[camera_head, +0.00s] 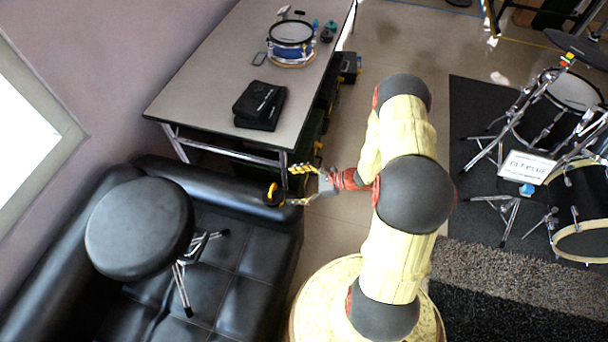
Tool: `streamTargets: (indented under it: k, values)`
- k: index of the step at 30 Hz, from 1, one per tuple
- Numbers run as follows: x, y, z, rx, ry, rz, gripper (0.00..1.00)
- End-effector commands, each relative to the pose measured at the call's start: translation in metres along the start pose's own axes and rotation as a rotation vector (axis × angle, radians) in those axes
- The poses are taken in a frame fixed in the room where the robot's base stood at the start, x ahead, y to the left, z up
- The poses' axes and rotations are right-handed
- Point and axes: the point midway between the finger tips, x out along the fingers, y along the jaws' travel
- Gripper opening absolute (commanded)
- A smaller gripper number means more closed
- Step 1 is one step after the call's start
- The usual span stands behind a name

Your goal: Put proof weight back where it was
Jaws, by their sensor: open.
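My gripper (290,187) is open, its two fingers spread and pointing left, above the near end of the black sofa's back (215,187). A small dark object with a yellow edge (274,194) shows just beyond the fingertips, at the sofa back. It may be the proof weight, but it is too small to be sure. It appears to be outside the fingers, and nothing clear is held between them. I cannot tell whether a fingertip touches it.
A grey table (200,85) behind holds black cases (260,105) and a blue drum (291,42). A round black stool (140,228) stands over the sofa at left. A drum kit (560,110) stands on a dark mat at right. Floor between is clear.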

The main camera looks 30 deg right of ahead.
Motion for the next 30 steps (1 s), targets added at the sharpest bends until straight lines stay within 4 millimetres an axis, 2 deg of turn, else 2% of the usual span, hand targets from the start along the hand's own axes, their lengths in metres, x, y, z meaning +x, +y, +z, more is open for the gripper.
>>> streamTargets:
  k: [1, 6, 11, 15, 21, 30]
  values:
    - [-0.003, -0.005, 0.031, -0.083, 0.008, 0.049, 0.86]
    - [-0.016, 0.004, 0.117, -0.344, 0.049, 0.226, 0.86]
    - [-0.035, 0.023, 0.187, -0.592, 0.105, 0.376, 0.86]
    - [-0.058, 0.047, 0.239, -0.813, 0.167, 0.494, 0.86]
    - [-0.098, 0.084, 0.298, -1.131, 0.274, 0.636, 0.86]
    - [-0.169, 0.133, 0.359, -1.61, 0.484, 0.775, 0.86]
